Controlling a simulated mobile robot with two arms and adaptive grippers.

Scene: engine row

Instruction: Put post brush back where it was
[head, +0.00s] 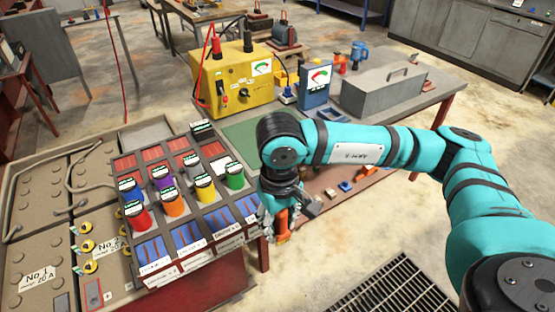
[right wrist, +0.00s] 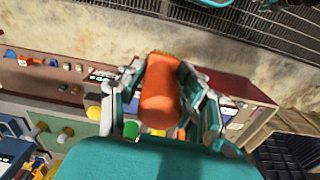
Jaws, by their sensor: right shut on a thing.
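The post brush appears to be the orange, cylinder-like thing (head: 283,229) low in the right gripper in the head view. It also shows large in the middle of the right wrist view (right wrist: 161,97). My right gripper (head: 279,213) is shut on it, with fingers on both sides. It is held in front of the workbench, just right of the tray of coloured cylinders. Its far end is partly hidden, and I cannot tell whether it touches anything. My left gripper is not in view.
A compartment tray (head: 205,243) with several coloured cylinders stands at left. Behind are a yellow meter box (head: 236,80), a blue meter (head: 315,86) and a grey toolbox (head: 382,92). Small parts lie on a lower reddish shelf (head: 325,205). A floor grate (head: 392,290) lies in front.

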